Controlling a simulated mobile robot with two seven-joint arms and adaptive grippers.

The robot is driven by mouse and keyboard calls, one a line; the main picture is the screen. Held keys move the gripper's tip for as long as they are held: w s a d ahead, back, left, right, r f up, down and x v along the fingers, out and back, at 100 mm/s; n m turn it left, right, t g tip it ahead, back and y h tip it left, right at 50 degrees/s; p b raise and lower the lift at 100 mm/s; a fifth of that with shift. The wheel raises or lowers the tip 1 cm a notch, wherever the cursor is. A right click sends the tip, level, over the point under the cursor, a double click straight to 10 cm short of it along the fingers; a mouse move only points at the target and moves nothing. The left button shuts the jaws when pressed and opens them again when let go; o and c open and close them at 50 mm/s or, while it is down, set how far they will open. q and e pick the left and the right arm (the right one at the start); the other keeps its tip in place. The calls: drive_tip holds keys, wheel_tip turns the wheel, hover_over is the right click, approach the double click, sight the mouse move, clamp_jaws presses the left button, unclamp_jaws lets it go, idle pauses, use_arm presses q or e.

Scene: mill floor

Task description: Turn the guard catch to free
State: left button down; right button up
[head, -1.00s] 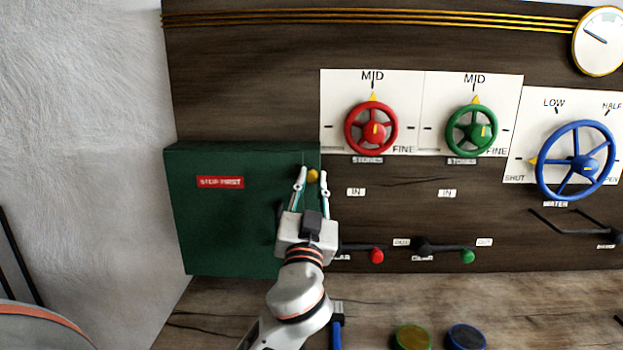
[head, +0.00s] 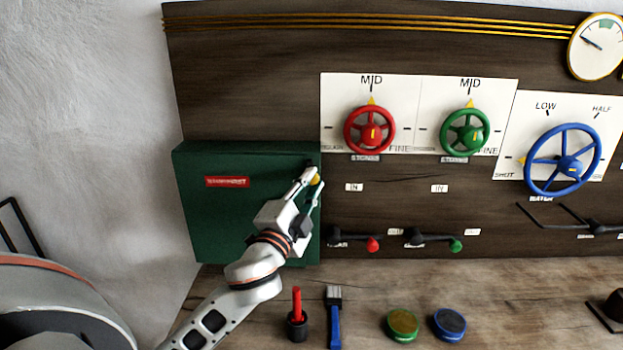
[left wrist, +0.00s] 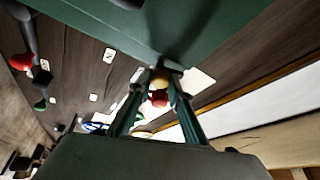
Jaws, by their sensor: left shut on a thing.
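The guard is a dark green box (head: 215,225) with a red label (head: 227,182), mounted at the left of the dark wooden panel. The guard catch has a small yellow knob (head: 316,180) at the box's upper right corner. My left gripper (head: 311,177) is at this corner with its fingers shut on the catch. In the left wrist view the yellow knob (left wrist: 160,82) shows between the fingertips, near the green box (left wrist: 220,30). The gripper covers part of the catch, so its exact angle is hard to tell. My right gripper is not in view.
A red handwheel (head: 370,130), a green handwheel (head: 465,131) and a blue handwheel (head: 562,160) are right of the box. Two levers with red (head: 373,244) and green (head: 456,245) knobs sit below.

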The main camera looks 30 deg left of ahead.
use_arm(q)
drive_tip(key=shift+r+m+g+h, duration=0.1)
drive_tip(key=shift+m+g+h, duration=0.25)
drive_tip(key=shift+m, duration=1.05)
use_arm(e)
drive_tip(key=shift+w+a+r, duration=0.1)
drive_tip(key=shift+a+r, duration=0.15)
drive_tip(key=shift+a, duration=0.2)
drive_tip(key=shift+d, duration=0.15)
use_arm(q)
drive_tip(key=c, duration=1.9)
unclamp_jaws()
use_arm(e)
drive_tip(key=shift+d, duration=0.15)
